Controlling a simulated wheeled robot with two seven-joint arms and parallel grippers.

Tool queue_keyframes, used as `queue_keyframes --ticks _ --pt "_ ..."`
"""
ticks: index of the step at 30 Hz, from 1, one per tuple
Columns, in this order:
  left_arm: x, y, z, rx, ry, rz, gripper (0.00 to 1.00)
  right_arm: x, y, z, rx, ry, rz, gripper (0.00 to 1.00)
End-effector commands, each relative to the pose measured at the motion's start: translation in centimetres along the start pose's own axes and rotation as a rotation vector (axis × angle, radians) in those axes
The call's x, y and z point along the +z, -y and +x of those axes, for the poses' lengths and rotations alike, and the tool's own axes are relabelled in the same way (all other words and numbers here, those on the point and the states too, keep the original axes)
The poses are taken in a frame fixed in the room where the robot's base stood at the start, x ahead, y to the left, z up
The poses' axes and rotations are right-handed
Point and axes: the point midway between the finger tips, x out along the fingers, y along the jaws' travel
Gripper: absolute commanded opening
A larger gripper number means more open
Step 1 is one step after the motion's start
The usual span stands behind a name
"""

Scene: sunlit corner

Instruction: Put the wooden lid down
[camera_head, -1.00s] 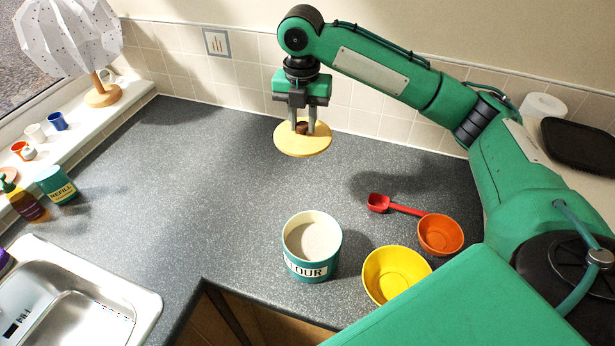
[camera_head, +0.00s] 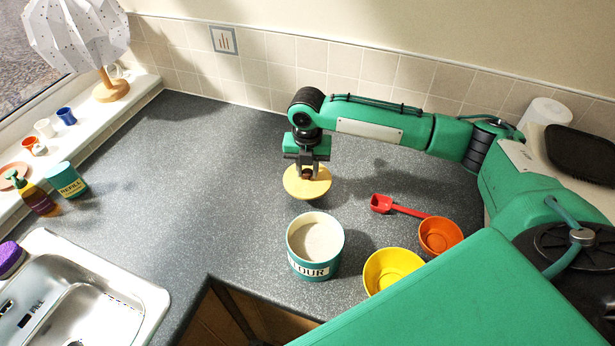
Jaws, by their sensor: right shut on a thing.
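The wooden lid (camera_head: 307,187) is a pale round disc with a dark brown knob. My right gripper (camera_head: 306,174) is shut on the knob and holds the lid roughly level, close above the grey worktop behind the flour canister. I cannot tell whether the lid touches the worktop. The teal and white flour canister (camera_head: 315,245) stands open in front of the lid, with pale flour showing inside. My left gripper is not in view.
A red scoop (camera_head: 398,206), an orange bowl (camera_head: 440,235) and a yellow bowl (camera_head: 391,269) are right of the canister. The sink (camera_head: 85,295) is at the lower left. The grey worktop (camera_head: 200,170) is clear left of the lid.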

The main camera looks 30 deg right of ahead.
Motion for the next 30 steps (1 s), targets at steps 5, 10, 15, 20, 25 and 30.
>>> queue_keyframes --ticks 5,10,15,20,25,30 --pt "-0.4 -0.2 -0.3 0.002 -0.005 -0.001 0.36 -0.1 0.0 1.1 -0.001 -0.002 0.000 0.02" --pt "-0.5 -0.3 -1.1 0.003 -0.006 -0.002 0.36 -0.1 0.0 3.6 -0.003 -0.003 0.001 0.02" --pt "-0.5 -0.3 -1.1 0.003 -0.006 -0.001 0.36 0.0 0.0 4.7 0.000 0.001 -0.001 0.02" --pt "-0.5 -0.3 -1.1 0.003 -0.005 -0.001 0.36 0.0 0.0 4.7 0.000 0.000 0.000 0.02" --pt "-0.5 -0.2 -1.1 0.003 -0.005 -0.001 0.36 0.0 0.0 5.0 0.000 0.000 0.000 0.35" --pt "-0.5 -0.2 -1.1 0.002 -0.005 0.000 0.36 0.0 0.0 5.0 0.000 0.000 0.000 0.47"
